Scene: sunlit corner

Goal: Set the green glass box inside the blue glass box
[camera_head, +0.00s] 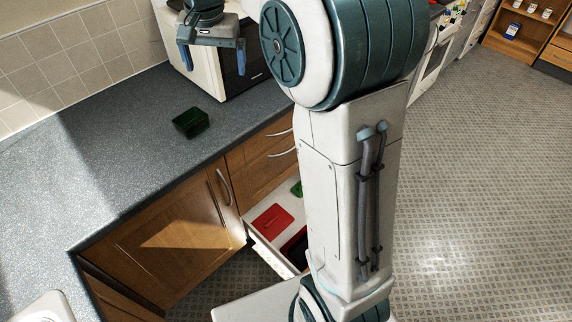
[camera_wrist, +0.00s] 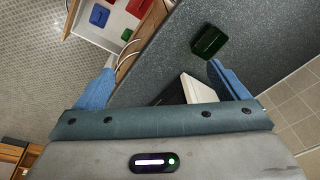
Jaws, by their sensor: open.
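A dark green glass box (camera_head: 191,122) sits on the grey countertop, near the edge above the cupboards. It also shows in the wrist view (camera_wrist: 208,41), close to one fingertip but apart from it. My gripper (camera_head: 212,57) is open and empty, raised above the counter in front of the white microwave. Its two blue fingers are spread wide in the wrist view (camera_wrist: 162,65). A blue item (camera_wrist: 99,16) lies in the open drawer in the wrist view. It may be the blue glass box; I cannot tell its depth. In the head view my arm hides part of the drawer.
The open white drawer (camera_head: 256,236) below the counter also holds a red item (camera_head: 270,221) and a green item (camera_head: 296,188). The microwave (camera_head: 205,78) stands on the counter behind the green box. The counter left of the box is clear.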

